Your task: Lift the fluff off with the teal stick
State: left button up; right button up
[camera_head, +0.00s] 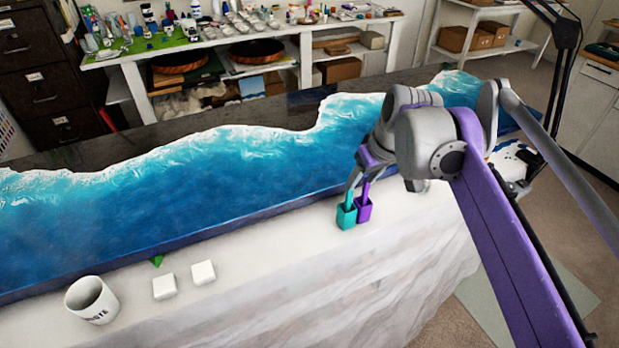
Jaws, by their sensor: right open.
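A teal holder (346,216) and a purple holder (364,210) stand side by side on the white-covered table, at the front edge of the blue resin slab (230,190). A teal stick (349,197) stands upright in the teal holder, and a purple stick (365,190) stands in the purple one. My right gripper (356,181) is open, pointing down just above the holders with its fingers close to the stick tops. I cannot tell whether it touches a stick. I cannot make out the fluff on the slab. My left gripper is out of view.
The cloth (290,270) between the blocks and holders is clear. A cluttered bench (290,32) stands behind.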

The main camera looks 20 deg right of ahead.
jog(key=w+r, duration=0.1)
send_over(348, 204)
notch_tip(348, 204, down, 4)
jog(key=shift+d+b+x, duration=0.2)
jog(key=shift+b+x, duration=0.2)
jog(key=shift+x, duration=2.55)
jog(key=shift+s, duration=0.2)
grip_shut()
